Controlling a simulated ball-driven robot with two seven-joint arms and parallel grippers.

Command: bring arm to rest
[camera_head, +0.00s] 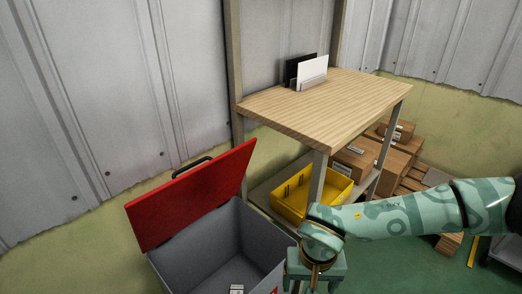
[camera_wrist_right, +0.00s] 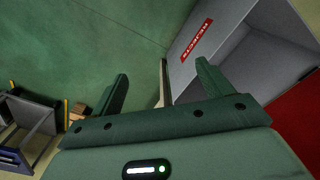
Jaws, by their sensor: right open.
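My right arm (camera_head: 400,215), pale green with darker patterns, comes in from the right in the head view. It bends down at the near right side of the grey bin. My right gripper (camera_wrist_right: 160,73) shows in the right wrist view with its two green fingers spread apart. Nothing is clearly held between them; a thin pale strip shows behind the gap, and I cannot tell what it is. The fingertips are not visible in the head view. My left gripper is not in view.
The grey bin (camera_head: 197,255) has its red lid (camera_head: 190,196) raised; a small white item (camera_head: 236,289) shows inside. A wooden-topped table (camera_head: 320,105) stands behind, with a yellow crate (camera_head: 322,188) on its lower shelf. Cardboard boxes (camera_head: 355,160) are behind. Green floor (camera_head: 390,270) is open at right.

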